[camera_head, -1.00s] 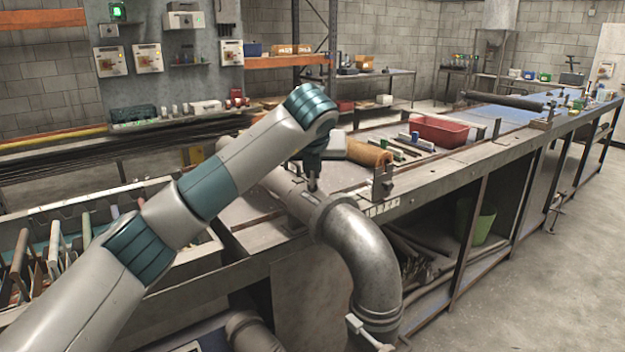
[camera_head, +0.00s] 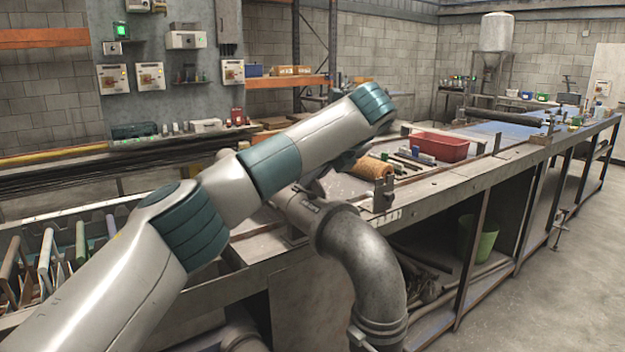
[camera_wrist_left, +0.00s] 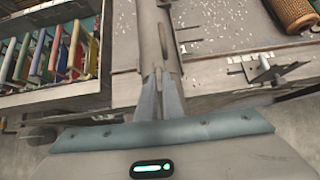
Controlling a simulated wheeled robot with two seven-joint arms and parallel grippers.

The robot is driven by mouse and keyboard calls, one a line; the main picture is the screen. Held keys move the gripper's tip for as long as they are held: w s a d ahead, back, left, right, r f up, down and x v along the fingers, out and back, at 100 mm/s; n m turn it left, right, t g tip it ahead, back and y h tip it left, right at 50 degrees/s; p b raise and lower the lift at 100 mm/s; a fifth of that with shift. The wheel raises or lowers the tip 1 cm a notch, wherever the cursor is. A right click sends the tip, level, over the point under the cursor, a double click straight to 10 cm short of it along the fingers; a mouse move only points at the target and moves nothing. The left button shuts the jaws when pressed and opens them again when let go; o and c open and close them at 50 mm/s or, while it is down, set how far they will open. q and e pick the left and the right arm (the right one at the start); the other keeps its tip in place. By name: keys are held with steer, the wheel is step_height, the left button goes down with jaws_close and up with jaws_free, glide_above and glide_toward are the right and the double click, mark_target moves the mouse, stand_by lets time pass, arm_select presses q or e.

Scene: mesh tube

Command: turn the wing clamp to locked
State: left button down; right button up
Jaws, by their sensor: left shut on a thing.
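A grey metal pipe (camera_head: 365,255) lies along the bench and bends down in an elbow over its front edge. A dark slot (camera_head: 310,197) runs along its top. In the left wrist view the pipe (camera_wrist_left: 147,30) runs away from me. My left gripper (camera_wrist_left: 163,76) points at the end of the slot, its two fingers close together on a small part at the pipe. This part seems to be the wing clamp; the fingers mostly hide it, so I cannot read its angle. In the head view my forearm hides most of this gripper. My right gripper is not in view.
The bench (camera_head: 500,160) carries a red bin (camera_head: 440,146), a brown roll (camera_head: 370,167) and a dark upright bracket (camera_head: 384,192) close to the pipe. A rack of coloured panels (camera_wrist_left: 55,50) stands to the left. Open floor lies at right.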

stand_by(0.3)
arm_select(q)
steer(key=c, duration=1.9)
jaws_free()
